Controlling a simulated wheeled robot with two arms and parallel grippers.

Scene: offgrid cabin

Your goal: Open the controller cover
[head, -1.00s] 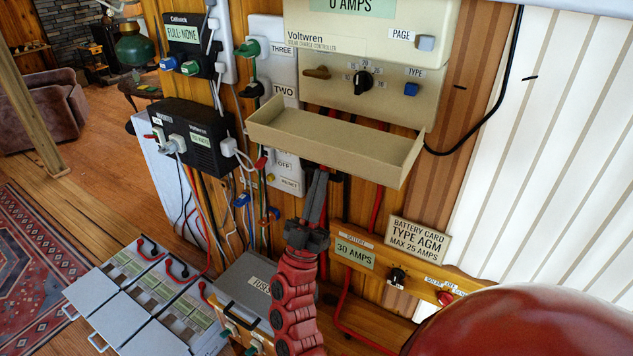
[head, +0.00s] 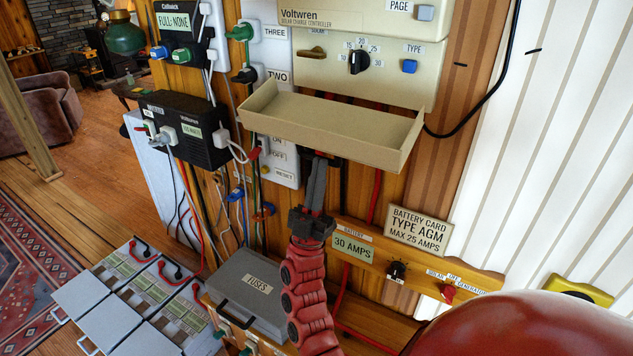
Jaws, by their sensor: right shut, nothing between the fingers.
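The solar charge controller (head: 390,45) is a cream box on the wooden wall at the upper middle. Its cover (head: 340,143), a shallow cream tray shape, hangs folded down below the controller's lower panel. The panel's dial (head: 359,62), brown switch (head: 311,53) and blue TYPE button (head: 409,66) show uncovered. My right gripper (head: 318,170), on a red arm from below, is shut and empty. Its fingertips point up just under the cover's lower edge; I cannot tell if they touch it. My left gripper is not in view.
Below are a battery card (head: 417,229), a 30 AMPS label (head: 352,247) and a rotary switch (head: 396,270). A grey FUSES box (head: 248,285) stands left of my arm, with batteries (head: 110,312) further left. Cables hang along the wall. A black inverter (head: 185,130) is at left.

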